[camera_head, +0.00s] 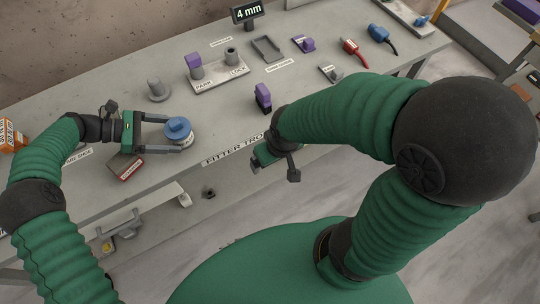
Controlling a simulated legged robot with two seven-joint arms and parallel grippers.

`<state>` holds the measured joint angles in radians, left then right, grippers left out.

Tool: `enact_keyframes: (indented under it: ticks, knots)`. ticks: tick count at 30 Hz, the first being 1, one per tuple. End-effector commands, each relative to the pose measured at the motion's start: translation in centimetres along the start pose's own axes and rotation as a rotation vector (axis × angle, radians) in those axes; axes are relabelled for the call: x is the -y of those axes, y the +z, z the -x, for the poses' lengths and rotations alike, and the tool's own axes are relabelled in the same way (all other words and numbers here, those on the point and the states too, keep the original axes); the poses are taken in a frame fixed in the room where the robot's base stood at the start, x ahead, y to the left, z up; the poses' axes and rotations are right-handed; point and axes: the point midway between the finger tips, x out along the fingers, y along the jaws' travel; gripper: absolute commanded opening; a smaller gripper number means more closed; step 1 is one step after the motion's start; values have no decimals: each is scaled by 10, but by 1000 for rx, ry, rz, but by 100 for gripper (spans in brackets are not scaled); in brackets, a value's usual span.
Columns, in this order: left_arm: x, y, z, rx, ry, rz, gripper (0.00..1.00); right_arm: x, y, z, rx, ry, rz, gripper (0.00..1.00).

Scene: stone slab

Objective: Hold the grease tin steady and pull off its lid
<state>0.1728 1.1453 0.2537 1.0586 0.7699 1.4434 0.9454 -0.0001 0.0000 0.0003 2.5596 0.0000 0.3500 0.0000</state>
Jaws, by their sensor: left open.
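The grease tin (186,141) stands upright near the front edge of the grey slab, with a blue lid (178,125) on top. My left gripper (182,135) comes in from the left. Its two grey fingers are apart, one on the far side and one on the near side of the tin. Whether either finger touches the tin I cannot tell. My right gripper (266,156) is to the right of the tin, by the slab's front edge and apart from the tin. Its fingers are mostly hidden, so its opening does not show.
A purple-topped block (263,97) stands just beyond my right wrist. A red-and-white box (126,167) lies by the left gripper. Behind are a grey peg (158,90), a labelled plate (220,80) with posts, a red-handled tool (354,53) and a blue one (381,35).

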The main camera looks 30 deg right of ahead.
Motion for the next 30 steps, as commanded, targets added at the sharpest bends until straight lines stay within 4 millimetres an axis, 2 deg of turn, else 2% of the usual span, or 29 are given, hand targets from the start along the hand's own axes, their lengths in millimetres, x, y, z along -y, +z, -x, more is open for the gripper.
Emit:
enact_keyframes:
  ticks: [4,12,23,24,30]
  knots:
    - [2,-4,-14,-2,-6,7,79,0,0,1,0,0,0,90]
    - [2,-4,-14,-2,-4,4,79,0,0,1,1,0,-1,90]
    - [1,-3,-14,-2,-3,3,33,0,0,1,1,0,0,90]
    - [1,-3,-14,-2,-3,3,61,0,0,1,1,0,0,90]
    - [1,-3,-14,-2,-3,3,35,0,0,1,1,0,0,90]
